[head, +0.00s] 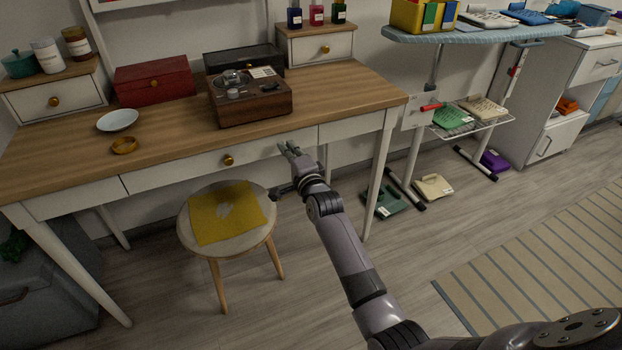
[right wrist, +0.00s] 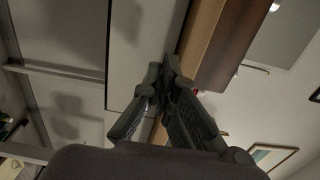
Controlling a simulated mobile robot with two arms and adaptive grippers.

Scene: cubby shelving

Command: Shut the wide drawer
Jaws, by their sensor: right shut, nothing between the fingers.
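The wide drawer (head: 185,171) is the long white middle front under the wooden desk top, with a round brass knob (head: 228,160). Its front looks flush or nearly flush with the desk frame; a small gap is hard to tell. My right gripper (head: 285,149) is shut and empty, its fingertips at the right part of the drawer front, right of the knob. In the right wrist view the fingers (right wrist: 170,75) point at the white front just below the wooden edge. Whether they touch cannot be told. My left gripper is not in view.
A stool (head: 184,228) with a yellow cloth stands below the drawer. The desk top (head: 345,90) holds a wooden device (head: 250,106), a red box (head: 153,81), a dish (head: 117,120) and a brass ring (head: 124,146). An ironing board (head: 470,34) stands to the right.

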